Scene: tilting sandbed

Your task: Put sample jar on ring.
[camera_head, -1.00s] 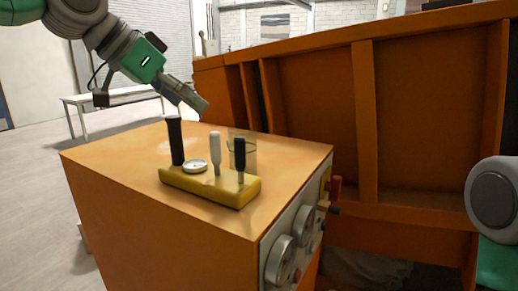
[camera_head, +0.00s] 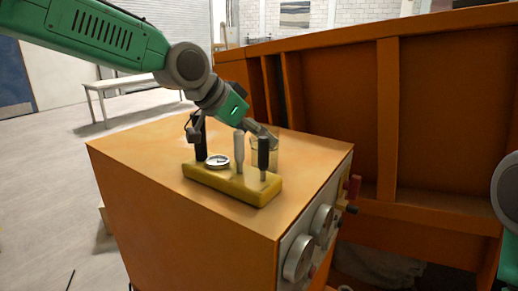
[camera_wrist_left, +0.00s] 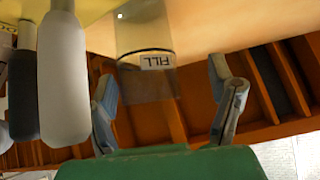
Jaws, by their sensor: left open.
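The sample jar (camera_head: 273,157) is clear and stands upright on the orange cabinet top, behind the yellow block. In the left wrist view the jar (camera_wrist_left: 147,72) carries a dark line and a "FILL" label. My left gripper (camera_head: 268,135) is at the jar's upper part in the head view, partly hidden by a dark handle. In the wrist view my left gripper (camera_wrist_left: 165,82) is open, and the jar's end shows between its fingertips. I cannot tell whether they touch. A round silver-rimmed piece (camera_head: 218,161), possibly the ring, lies on the yellow block. My right gripper is out of view.
The yellow block (camera_head: 232,187) carries a tall black handle (camera_head: 201,142), a grey handle (camera_head: 239,150) and a shorter black handle (camera_head: 263,151), close to my left gripper. The orange cabinet (camera_head: 180,225) has front knobs. The orange sandbed wall (camera_head: 340,120) rises behind.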

